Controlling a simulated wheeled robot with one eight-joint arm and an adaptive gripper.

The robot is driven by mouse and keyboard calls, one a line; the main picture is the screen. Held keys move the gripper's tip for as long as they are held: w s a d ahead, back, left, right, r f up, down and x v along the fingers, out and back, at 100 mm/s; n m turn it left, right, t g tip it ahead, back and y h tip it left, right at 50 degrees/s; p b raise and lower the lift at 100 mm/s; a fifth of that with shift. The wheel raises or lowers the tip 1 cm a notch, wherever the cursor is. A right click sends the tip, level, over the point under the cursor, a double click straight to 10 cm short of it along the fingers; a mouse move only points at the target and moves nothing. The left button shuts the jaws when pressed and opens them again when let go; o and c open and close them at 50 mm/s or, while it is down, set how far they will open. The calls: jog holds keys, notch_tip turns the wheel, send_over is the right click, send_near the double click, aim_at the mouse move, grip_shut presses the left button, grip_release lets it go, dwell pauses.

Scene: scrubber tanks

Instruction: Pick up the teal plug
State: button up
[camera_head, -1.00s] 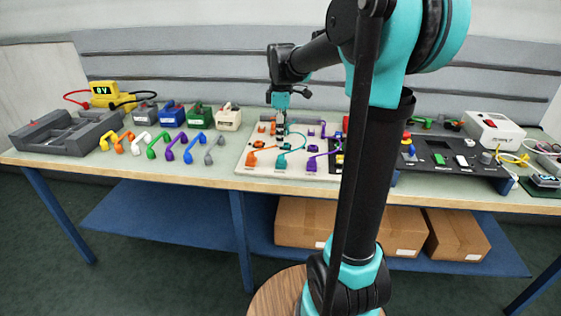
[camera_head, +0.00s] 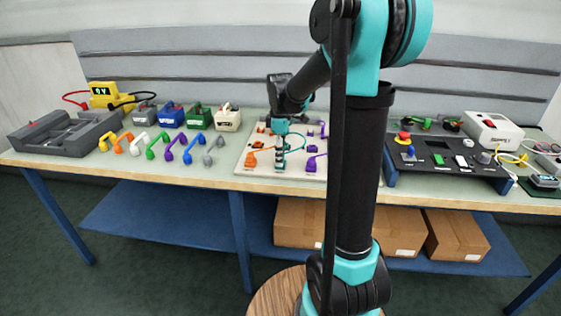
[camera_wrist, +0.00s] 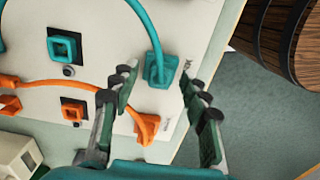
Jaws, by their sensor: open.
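The teal plug (camera_wrist: 160,70) sits on the pale board (camera_wrist: 195,45) near its edge in the wrist view, with a teal cable (camera_wrist: 145,22) rising from it. My gripper (camera_wrist: 157,82) is open, its two fingers to the left and right of the plug in that view. I see no contact between the fingers and the plug. In the head view my gripper (camera_head: 280,158) points down over the front part of the board (camera_head: 245,167) and largely hides the plug.
An orange plug (camera_wrist: 147,127) with an orange cable stands close to the left finger. A teal socket (camera_wrist: 63,45) and an orange socket (camera_wrist: 73,110) lie further left. Purple plugs (camera_head: 312,163) stand to the right on the board. A dark control panel (camera_head: 435,170) is further right.

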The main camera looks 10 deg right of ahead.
grip_shut()
notch_tip(320, 180, up, 19)
jog(key=shift+f, duration=2.8)
